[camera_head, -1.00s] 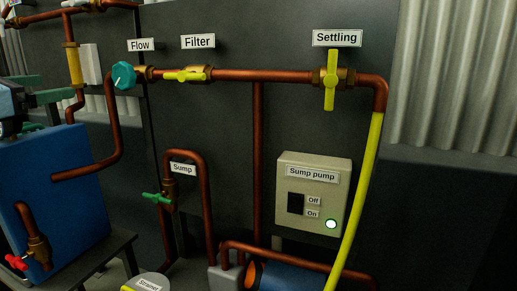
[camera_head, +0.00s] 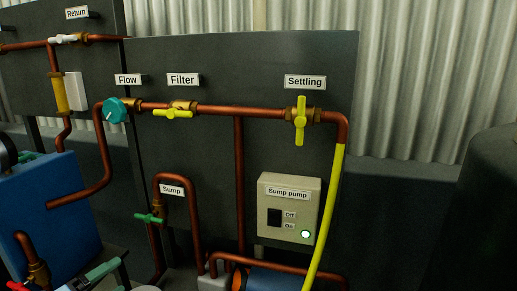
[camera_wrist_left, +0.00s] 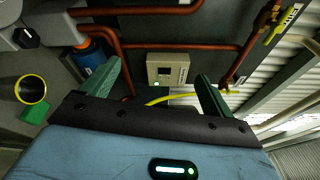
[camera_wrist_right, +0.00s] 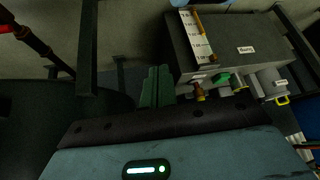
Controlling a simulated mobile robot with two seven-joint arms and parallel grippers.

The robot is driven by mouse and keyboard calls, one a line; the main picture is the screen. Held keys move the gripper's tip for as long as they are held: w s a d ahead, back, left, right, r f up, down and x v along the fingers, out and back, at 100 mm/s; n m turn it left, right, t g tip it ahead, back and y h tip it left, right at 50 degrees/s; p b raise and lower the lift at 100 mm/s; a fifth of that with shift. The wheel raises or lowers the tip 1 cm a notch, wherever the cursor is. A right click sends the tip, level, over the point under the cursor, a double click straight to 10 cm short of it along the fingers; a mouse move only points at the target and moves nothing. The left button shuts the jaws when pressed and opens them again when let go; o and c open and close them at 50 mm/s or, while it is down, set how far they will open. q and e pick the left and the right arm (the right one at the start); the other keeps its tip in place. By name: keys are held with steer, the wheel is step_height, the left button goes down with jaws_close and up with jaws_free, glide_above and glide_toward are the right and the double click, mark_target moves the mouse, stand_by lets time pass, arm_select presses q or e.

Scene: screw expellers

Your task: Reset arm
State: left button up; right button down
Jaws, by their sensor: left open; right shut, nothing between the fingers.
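My left gripper (camera_head: 105,270) shows at the lower left of the head view, in front of the blue tank, with only part of it in frame. In the left wrist view its two green fingers (camera_wrist_left: 157,72) stand wide apart with nothing between them. My right gripper (camera_wrist_right: 157,78) shows in the right wrist view with its green fingers together and empty. It is outside the head view. In the right wrist view, a grey box (camera_wrist_right: 240,45) with a scale strip lies beyond and right of the fingers.
A dark panel carries copper pipes, a yellow Filter handle (camera_head: 173,113) lying level and a yellow Settling handle (camera_head: 300,120) standing upright. The Sump pump box (camera_head: 289,215) has a lit lamp. A blue tank (camera_head: 50,215) stands at left. A yellow hose (camera_head: 325,215) hangs at right.

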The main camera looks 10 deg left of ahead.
arm_select(q)
steer(key=s+d+f+n+g+y+p, duration=0.1)
steer(key=s+d+f+n+y+p, duration=0.2)
steer(key=s+f+n, duration=0.4)
steer(key=s+d+f+n+g+y+p, duration=0.2)
steer(key=s+d+f+n, duration=0.3)
steer(key=s+n, duration=0.25)
steer(key=s+d+f+n+g+p, duration=0.2)
steer(key=s+d+n, duration=0.2)
steer(key=s, duration=0.5)
steer(key=s+d+f+n+g+h+p, duration=0.1)
steer(key=s+d+f+n+g+p, duration=0.1)
steer(key=s+d, duration=0.6)
steer(key=shift+s+d+f+n+g+p, duration=0.3)
steer(key=shift+s+f+n+g, duration=0.25)
steer(key=shift+s+n, duration=0.4)
arm_select(e)
steer(key=w+r+t, duration=0.1)
steer(key=w+r, duration=0.1)
steer(key=r, duration=0.4)
steer(key=w+r+t, duration=0.1)
steer(key=w+r, duration=0.2)
steer(key=r, duration=0.3)
steer(key=shift+w+r, duration=0.15)
steer(key=shift+w, duration=0.1)
arm_select(q)
steer(key=shift+w, duration=0.15)
